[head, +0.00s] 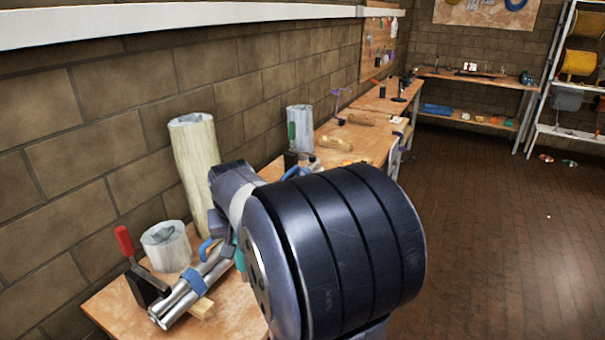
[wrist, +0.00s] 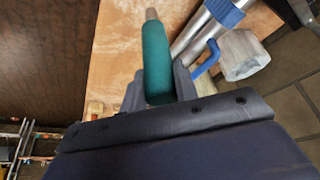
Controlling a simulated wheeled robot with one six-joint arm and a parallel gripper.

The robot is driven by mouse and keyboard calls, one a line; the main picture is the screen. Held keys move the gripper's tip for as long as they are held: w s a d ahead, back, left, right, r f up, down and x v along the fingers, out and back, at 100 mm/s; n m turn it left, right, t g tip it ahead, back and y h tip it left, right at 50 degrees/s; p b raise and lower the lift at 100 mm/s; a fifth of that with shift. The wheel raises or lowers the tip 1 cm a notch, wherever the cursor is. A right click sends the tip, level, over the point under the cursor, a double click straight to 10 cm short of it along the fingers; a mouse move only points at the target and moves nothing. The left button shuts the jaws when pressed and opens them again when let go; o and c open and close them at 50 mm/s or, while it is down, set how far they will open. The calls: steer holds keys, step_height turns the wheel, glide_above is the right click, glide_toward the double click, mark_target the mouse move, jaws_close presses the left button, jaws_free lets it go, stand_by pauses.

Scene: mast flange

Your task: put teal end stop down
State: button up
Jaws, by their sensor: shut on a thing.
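The teal end stop (wrist: 157,62) is a teal cylinder with a narrower grey tip in the wrist view. My gripper (wrist: 158,88) is shut on it, one finger on each side. Bare wooden bench top shows behind it in that view. A silver tube assembly with a blue collar (wrist: 224,12) lies on the bench just to its right. In the head view the tube (head: 180,300) lies at the bench's near end, and my arm hides most of the gripper and all but a sliver of the end stop (head: 240,260).
A red-handled clamp (head: 125,241) stands left of the tube. A short pale cylinder (head: 167,247) and a tall pale column (head: 200,170) stand against the brick wall.

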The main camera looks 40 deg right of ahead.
mark_target(243, 268)
step_height(243, 268, down, 10)
steer(key=shift+w+r+p, duration=0.1)
steer(key=shift+w+p, duration=0.05)
steer(key=shift+p, duration=0.15)
steer(key=shift+f, duration=0.2)
steer(key=o, duration=1)
steer(key=shift+o, duration=0.2)
steer(key=shift+r, duration=0.15)
steer(key=v, duration=1.2)
steer(key=shift+a, duration=0.1)
